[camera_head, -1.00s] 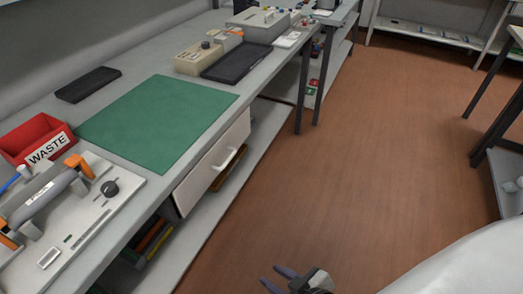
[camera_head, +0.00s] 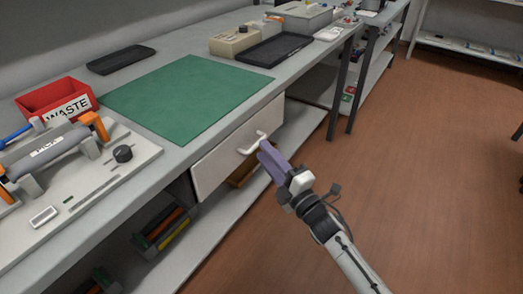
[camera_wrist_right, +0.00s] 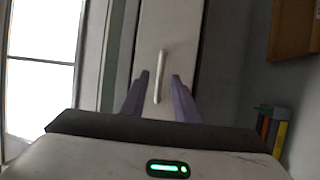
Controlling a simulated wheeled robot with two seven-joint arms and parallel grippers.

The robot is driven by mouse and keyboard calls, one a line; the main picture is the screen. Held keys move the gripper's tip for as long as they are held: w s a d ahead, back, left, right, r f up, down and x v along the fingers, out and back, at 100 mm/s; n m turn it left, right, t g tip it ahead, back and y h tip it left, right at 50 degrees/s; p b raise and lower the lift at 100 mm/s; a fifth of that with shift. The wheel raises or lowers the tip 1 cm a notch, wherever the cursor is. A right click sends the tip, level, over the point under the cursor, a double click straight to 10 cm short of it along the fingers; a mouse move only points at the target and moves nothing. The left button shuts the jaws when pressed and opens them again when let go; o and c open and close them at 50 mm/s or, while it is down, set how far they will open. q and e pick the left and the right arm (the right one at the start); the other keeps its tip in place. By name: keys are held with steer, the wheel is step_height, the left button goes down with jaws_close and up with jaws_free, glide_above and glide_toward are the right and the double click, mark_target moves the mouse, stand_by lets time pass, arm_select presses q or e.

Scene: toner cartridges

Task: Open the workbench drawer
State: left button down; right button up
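The workbench drawer (camera_head: 218,168) is a white front under the bench top, and it looks closed. Its white bar handle (camera_head: 252,143) is on the front; in the right wrist view the handle (camera_wrist_right: 161,75) stands between the fingers. My right gripper (camera_head: 268,150) is at the handle, with its purple fingers pointing at the drawer front. In the right wrist view the right gripper (camera_wrist_right: 160,92) is open, one finger on each side of the handle. Contact with the handle cannot be told. My left gripper is not in view.
The grey workbench (camera_head: 166,152) carries a green mat (camera_head: 185,98), a red WASTE bin (camera_head: 55,97), a black tray (camera_head: 274,49) and a cartridge fixture (camera_head: 75,165). A lower shelf (camera_head: 215,217) runs below the drawer. The brown floor (camera_head: 415,150) at right is clear.

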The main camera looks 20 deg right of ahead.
steer(key=shift+x, duration=1.4)
jaws_close()
steer(key=shift+s, duration=0.1)
